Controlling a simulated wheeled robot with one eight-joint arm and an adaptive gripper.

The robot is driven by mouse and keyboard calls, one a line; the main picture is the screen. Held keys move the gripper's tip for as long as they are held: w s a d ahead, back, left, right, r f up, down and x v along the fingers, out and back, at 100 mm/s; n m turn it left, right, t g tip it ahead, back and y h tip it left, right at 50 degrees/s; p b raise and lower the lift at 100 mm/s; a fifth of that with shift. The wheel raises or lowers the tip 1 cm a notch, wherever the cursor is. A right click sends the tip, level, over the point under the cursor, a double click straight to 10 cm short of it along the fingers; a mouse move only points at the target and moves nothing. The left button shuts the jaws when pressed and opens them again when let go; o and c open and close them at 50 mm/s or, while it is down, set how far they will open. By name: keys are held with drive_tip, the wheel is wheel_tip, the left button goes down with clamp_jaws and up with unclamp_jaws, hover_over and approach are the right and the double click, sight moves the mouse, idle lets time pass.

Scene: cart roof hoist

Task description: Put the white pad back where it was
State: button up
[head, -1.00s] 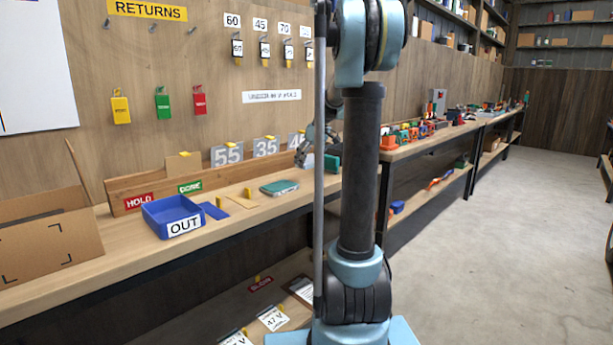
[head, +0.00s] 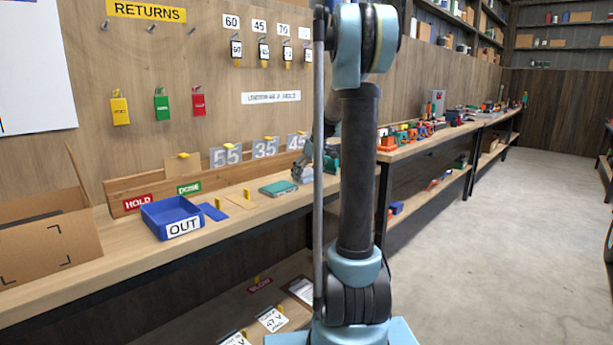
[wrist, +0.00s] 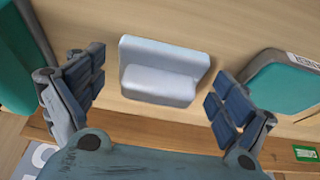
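A white pad (wrist: 160,72), with a raised step along one long side, lies on the wooden bench top in the wrist view. My gripper (wrist: 155,86) is open, with its dark padded fingers on either side of the pad and apart from it. In the head view my gripper (head: 302,174) is low over the bench, just right of a flat teal case (head: 279,188). I cannot make out the pad in the head view. My arm and gripper cover that part of the bench.
The teal case (wrist: 285,80) is close to the right finger in the wrist view, and another teal object (wrist: 22,60) is close to the left one. A blue OUT tray (head: 172,217) and grey number plates (head: 226,156) are further left along the bench.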

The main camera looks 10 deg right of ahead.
drive_tip(key=v, duration=1.2)
drive_tip(key=s+a+f+m, duration=0.1)
drive_tip(key=s+f, duration=0.2)
drive_tip(key=s, duration=0.4)
drive_tip(key=s+a+f+m+g+h, duration=0.1)
drive_tip(key=s+f, duration=0.1)
drive_tip(key=s, duration=0.5)
drive_tip(key=s+a+f+m, duration=0.1)
drive_tip(key=s+f, duration=0.2)
drive_tip(key=s, duration=0.4)
drive_tip(key=s+f+m+h, duration=0.1)
drive_tip(key=s+f+m, duration=0.3)
drive_tip(key=s+f, duration=1.1)
drive_tip(key=s, duration=0.4)
drive_tip(key=shift+g+h, duration=0.3)
drive_tip(key=shift+h, duration=0.1)
drive_tip(key=shift+f, duration=0.15)
